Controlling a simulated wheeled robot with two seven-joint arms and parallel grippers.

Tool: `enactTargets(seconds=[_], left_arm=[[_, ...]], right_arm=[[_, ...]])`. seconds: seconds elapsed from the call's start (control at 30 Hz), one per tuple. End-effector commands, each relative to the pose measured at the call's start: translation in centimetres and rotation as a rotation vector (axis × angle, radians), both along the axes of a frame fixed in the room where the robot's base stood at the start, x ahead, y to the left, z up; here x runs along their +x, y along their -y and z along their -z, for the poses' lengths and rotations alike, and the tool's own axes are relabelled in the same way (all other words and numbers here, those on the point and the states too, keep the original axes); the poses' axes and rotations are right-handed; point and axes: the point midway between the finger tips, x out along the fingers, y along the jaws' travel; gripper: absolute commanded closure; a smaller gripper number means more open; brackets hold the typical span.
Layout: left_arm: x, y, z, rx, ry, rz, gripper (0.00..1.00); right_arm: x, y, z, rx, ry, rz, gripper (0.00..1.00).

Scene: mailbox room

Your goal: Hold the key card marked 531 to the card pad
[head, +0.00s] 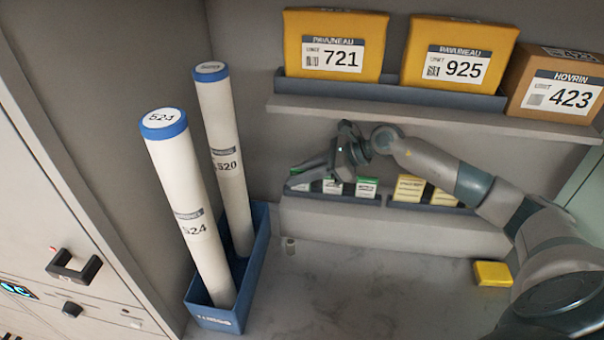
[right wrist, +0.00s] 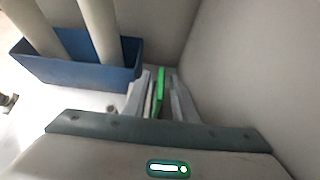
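Key cards with green tops (head: 366,187) and pale yellow cards (head: 408,188) stand in dark racks on the low ledge. Their numbers are too small to read, so I cannot tell which is 531. My right gripper (head: 306,174) is at the left end of the green-topped cards, pointing left. In the right wrist view a green-edged card (right wrist: 161,90) shows between its fingers; whether they press on it is unclear. A small dark panel with a lit cyan display (head: 18,289) is at the lower left, possibly the card pad. My left gripper is not in view.
A blue bin (head: 256,262) holds two tall white tubes (head: 190,215), left of the rack. Yellow boxes (head: 335,22) and a brown box (head: 555,65) stand on the shelf above. A yellow block (head: 492,273) lies on the counter, whose middle is clear.

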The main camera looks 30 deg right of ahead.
Motion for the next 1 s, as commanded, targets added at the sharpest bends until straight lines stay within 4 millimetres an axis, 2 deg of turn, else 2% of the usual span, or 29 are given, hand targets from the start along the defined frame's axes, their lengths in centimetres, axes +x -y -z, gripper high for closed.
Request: enactTargets(seconds=[0.07, 0.2, 0.53, 1.0], left_arm=[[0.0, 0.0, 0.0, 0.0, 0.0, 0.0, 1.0], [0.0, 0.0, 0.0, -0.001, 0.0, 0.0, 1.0], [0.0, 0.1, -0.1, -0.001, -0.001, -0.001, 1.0], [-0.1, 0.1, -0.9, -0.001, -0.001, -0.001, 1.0]], right_arm=[[0.0, 0.0, 0.0, 0.0, 0.0, 0.0, 0.75], [0.0, 0.0, 0.0, 0.0, 0.0, 0.0, 1.0], [0.0, 0.0, -0.3, 0.0, 0.0, 0.0, 1.0], [0.0, 0.0, -2.2, 0.0, 0.0, 0.0, 1.0]])
